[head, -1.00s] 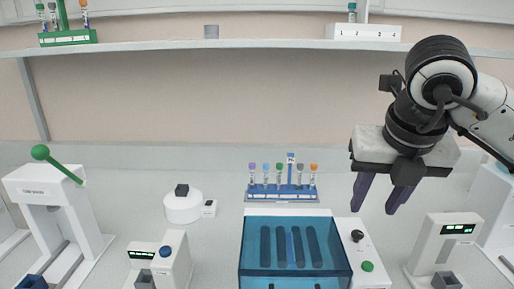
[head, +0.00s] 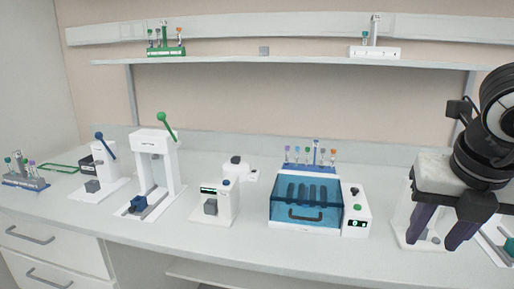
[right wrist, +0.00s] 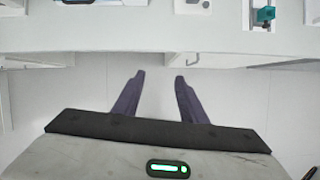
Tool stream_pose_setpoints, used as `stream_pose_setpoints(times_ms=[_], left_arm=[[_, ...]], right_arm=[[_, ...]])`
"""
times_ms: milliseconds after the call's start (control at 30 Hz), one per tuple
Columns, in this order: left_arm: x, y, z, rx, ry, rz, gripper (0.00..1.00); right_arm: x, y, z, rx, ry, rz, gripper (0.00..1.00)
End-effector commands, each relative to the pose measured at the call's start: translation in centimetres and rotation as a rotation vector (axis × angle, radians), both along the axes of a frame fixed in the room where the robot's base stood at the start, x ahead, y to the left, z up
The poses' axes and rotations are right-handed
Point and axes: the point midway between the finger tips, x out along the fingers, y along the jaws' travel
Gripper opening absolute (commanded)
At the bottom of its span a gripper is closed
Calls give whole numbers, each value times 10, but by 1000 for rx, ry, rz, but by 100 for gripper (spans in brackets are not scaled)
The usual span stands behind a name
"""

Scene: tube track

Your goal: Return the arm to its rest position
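My right gripper (head: 443,232) is at the right side of the head view, in front of a white device there. Its two dark purple fingers point down and stand apart. In the right wrist view the fingers (right wrist: 158,78) are also apart with nothing between them, above the floor in front of the counter. My left gripper is in neither view.
The counter (head: 250,228) holds a blue-lidded machine (head: 305,203), a tube rack (head: 310,167), a press with a green lever (head: 155,172), one with a blue lever (head: 97,175) and a left rack (head: 26,181). A shelf (head: 290,61) runs above. Drawers (head: 55,245) are below.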

Motion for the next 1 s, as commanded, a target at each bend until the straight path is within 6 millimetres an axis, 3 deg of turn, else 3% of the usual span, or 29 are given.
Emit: stream_pose_setpoints(times_ms=[200, 367, 567, 633, 733, 800, 900, 1000], left_arm=[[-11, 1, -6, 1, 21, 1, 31], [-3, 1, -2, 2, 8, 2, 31], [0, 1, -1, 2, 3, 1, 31], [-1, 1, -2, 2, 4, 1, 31], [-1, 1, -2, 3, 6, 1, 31], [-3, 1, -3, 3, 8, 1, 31], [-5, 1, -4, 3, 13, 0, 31], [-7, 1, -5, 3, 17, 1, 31]], right_arm=[[-5, 48, -34, 128, 90, 161, 38], [-16, 91, -57, 258, 161, 289, 38], [-46, 164, -82, 530, 272, 478, 38], [-64, 201, -87, 697, 323, 553, 38], [-90, 255, -78, 1012, 379, 632, 38], [-101, 283, -61, 1257, 395, 639, 38], [-98, 307, -34, 1601, 377, 561, 38], [-74, 309, -16, 1916, 318, 376, 38]])
